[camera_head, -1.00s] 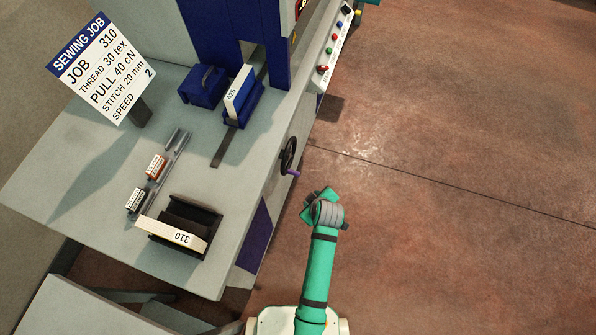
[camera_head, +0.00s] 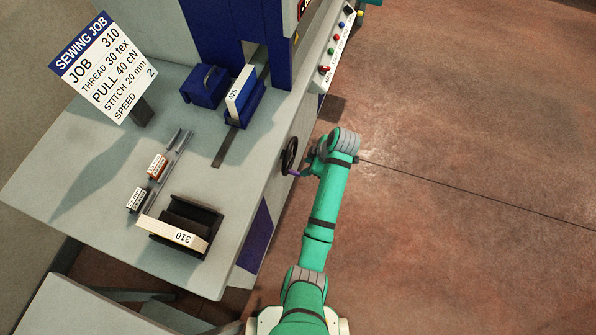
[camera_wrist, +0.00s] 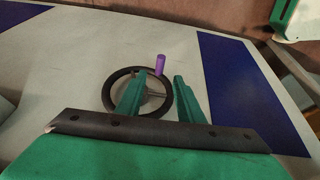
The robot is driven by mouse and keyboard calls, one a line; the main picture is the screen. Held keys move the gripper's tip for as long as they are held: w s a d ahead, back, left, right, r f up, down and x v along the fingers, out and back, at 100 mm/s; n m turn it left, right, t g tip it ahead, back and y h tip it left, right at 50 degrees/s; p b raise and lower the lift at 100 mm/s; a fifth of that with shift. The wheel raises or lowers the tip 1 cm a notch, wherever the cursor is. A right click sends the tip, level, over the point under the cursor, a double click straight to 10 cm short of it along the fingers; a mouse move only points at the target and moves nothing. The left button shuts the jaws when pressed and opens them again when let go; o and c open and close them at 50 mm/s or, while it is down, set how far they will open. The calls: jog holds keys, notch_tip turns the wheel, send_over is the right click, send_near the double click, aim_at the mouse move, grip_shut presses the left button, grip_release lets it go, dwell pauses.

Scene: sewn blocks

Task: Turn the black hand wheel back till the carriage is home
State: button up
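The black hand wheel (camera_head: 289,156) is on the side face of the grey machine table, with a purple handle (camera_head: 294,173) at its lower right. In the wrist view the wheel (camera_wrist: 107,92) faces me and the purple handle (camera_wrist: 160,64) sticks out at its upper right. My gripper (camera_head: 307,172) is close beside the handle in the head view. In the wrist view my gripper's fingers (camera_wrist: 157,88) are apart, with the handle beyond the tips and between them. The carriage (camera_head: 241,112) is blue and holds a white-faced block marked 425; it sits on the dark slot in the table top.
Small labelled spools (camera_head: 157,168) lie in a rack. A job sign (camera_head: 103,67) stands at the left. A control panel with buttons (camera_head: 330,55) is beyond the wheel. Floor at right is clear.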

aim_at(297, 173)
jog(key=x, duration=0.9)
jog(key=shift+f, duration=0.15)
jog(key=shift+w, duration=0.15)
grip_shut()
